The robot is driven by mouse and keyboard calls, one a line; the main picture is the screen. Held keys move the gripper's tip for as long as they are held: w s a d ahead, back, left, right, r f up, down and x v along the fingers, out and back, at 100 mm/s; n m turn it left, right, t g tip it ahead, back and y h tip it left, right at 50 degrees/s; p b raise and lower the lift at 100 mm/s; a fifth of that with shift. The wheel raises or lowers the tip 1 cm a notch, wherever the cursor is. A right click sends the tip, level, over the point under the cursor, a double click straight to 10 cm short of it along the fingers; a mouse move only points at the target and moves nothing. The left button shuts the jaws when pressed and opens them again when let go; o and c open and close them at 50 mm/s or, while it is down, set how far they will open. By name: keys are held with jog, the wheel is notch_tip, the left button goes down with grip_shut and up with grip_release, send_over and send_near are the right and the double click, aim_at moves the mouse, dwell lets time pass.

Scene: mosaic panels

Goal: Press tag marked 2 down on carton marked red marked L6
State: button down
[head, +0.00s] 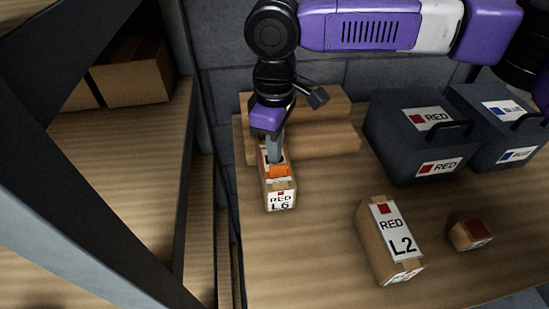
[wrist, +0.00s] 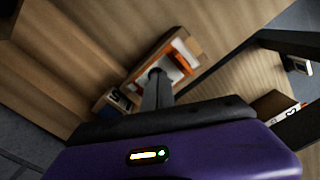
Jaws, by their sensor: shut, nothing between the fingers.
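The carton marked RED L6 (head: 279,196) stands upright at the left of the wooden table. An orange-edged tag (head: 277,171) lies on its top, beside a white label; its number is not readable. My gripper (head: 274,158) is shut and points down onto the carton's top, its fingertips at the tag. In the wrist view the closed fingers (wrist: 157,74) stand over the white middle of the tag (wrist: 182,54), on top of the carton (wrist: 118,98). The fingers hide part of the tag, and firm contact cannot be told.
A carton marked RED L2 (head: 390,245) and a small red-topped box (head: 470,235) are at the right. Dark RED (head: 400,140) and BLUE (head: 490,115) cases stand behind them. Plain brown boxes (head: 320,135) are just behind the L6 carton. A shelf (head: 120,150) rises at the left.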

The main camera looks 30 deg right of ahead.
notch_tip(320, 180, up, 8)
jog(key=p, duration=0.8)
dwell(0.4)
dwell(0.4)
